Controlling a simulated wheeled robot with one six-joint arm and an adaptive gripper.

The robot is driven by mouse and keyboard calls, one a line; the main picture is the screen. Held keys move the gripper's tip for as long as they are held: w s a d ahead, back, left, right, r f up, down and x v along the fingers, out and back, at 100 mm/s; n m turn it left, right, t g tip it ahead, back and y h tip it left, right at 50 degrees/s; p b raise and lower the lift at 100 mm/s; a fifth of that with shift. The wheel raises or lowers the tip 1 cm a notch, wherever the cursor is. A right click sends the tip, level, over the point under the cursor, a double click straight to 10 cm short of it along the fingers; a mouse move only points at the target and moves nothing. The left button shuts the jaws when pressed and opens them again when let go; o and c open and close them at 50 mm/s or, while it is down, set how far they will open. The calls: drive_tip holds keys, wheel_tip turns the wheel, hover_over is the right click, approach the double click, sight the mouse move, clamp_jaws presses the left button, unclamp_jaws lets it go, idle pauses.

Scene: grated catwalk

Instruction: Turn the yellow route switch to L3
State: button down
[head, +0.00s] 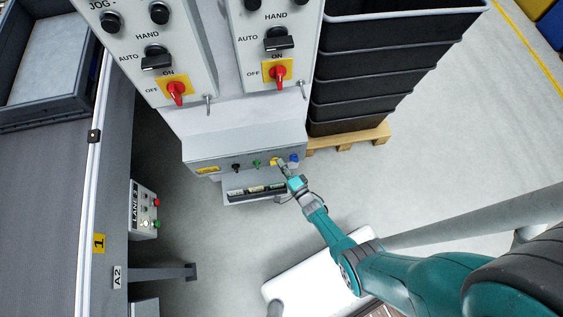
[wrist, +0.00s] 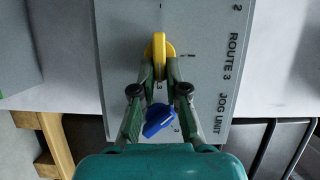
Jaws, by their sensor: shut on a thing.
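The yellow route switch (head: 275,161) sits on the sloped front panel of the grey console in the head view. In the wrist view the yellow switch (wrist: 158,45) is a rounded knob with its long handle pointing roughly up and down the picture. My gripper (head: 281,168) reaches it from the lower right. In the wrist view the fingertips of my gripper (wrist: 159,64) are on both sides of the knob's lower part, shut on it. The L3 mark and the switch's pointer cannot be made out.
A blue knob (wrist: 158,120) lies beneath my fingers, close to the yellow one. Green (head: 257,163) and black (head: 236,167) knobs are left of it in the head view. Stacked black crates (head: 365,85) stand right of the console; a conveyor (head: 50,190) is at left.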

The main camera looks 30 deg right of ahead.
drive_tip(key=shift+w+d+r+m, duration=0.1)
drive_tip(key=shift+w+d+m, duration=0.2)
drive_tip(key=shift+w+m, duration=0.1)
drive_tip(key=c, duration=1.2)
unclamp_jaws()
drive_tip(key=shift+s+a, duration=0.1)
drive_tip(key=s, duration=1.2)
drive_tip(key=shift+d, duration=0.45)
